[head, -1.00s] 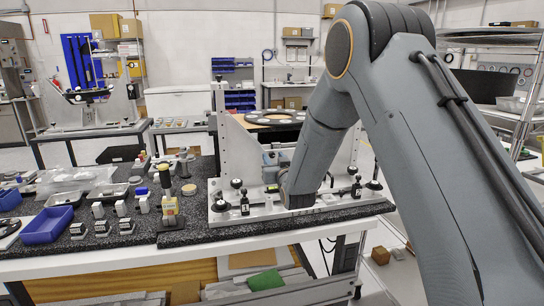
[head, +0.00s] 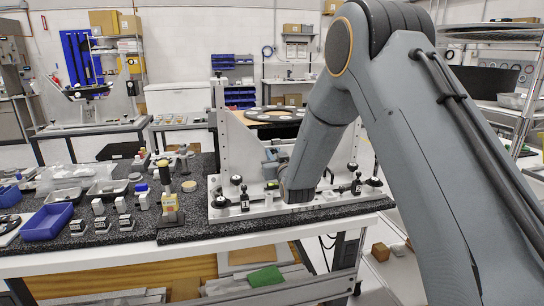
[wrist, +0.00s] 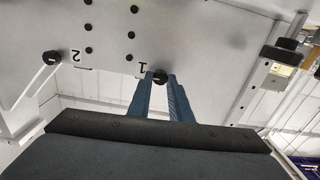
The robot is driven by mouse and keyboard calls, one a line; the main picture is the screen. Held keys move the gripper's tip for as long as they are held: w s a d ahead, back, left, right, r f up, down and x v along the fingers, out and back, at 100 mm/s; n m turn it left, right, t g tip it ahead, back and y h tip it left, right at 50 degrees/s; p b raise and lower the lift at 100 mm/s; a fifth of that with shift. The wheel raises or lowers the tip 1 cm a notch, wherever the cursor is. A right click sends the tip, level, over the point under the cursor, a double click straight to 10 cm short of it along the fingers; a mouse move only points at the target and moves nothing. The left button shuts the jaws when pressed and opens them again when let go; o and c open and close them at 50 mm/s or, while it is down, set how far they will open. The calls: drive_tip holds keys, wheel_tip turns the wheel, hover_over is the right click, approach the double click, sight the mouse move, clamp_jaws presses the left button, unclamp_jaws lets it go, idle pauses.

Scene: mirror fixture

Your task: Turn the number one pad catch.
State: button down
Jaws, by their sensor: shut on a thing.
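In the wrist view the number one pad catch shows as a small black knob (wrist: 160,76) on a pale plate (wrist: 205,45), beside a printed 1. My gripper (wrist: 161,82) has its two blue fingers on either side of this knob and is shut on it. The rest of the catch is hidden by the fingers. The number two catch (wrist: 50,57), a black knob with a pale arm, stands apart to the left beside a printed 2. In the head view my forearm and wrist hide the gripper's fingertips at the white fixture (head: 240,150).
Several dark holes run through the plate above the catches. A bracket with a black knob (wrist: 288,44) stands to the right in the wrist view.

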drive_tip(key=shift+s+a+f+n+b, duration=0.1)
drive_tip(key=shift+n+b, duration=1.5)
drive_tip(key=shift+n, duration=1.25)
drive_tip(key=shift+a+f+n+b, duration=0.1)
drive_tip(key=shift+n+b, duration=1.55)
drive_tip(key=shift+n, duration=1.25)
drive_tip(key=shift+s+f+n+b, duration=0.1)
drive_tip(key=shift+n+b, duration=1.5)
drive_tip(key=shift+n, duration=1.25)
drive_tip(key=c, duration=1.6)
unclamp_jaws()
drive_tip(key=shift+a, duration=0.1)
drive_tip(key=shift+d+r, duration=0.15)
drive_tip(key=shift+d, duration=0.05)
